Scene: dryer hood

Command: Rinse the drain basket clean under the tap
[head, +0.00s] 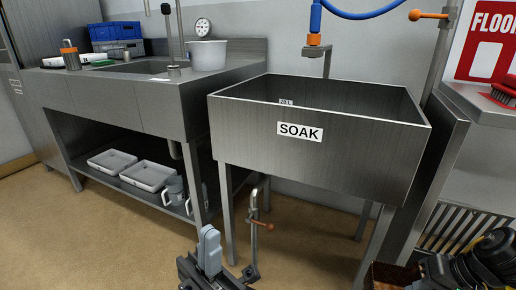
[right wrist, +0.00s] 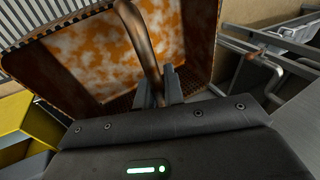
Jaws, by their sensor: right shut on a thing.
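The drain basket (right wrist: 130,50) fills the upper right wrist view, its inside and walls covered in brown and orange soiling with pale patches. My right gripper (right wrist: 160,90) is shut on its curved handle. In the head view a brown corner of the basket (head: 394,276) shows at the bottom right, beside my dark right gripper, which is mostly cut off. The metal tap (head: 326,58) is above the back of the steel SOAK sink (head: 345,149). My left gripper (head: 210,250) is low in front of the sink, its fingers together and empty.
A blue hose with an orange-tipped sprayer (head: 314,38) hangs over the sink. An orange lever (head: 430,15) is at the upper right. A drain pipe with an orange handle (head: 262,225) stands below the sink.

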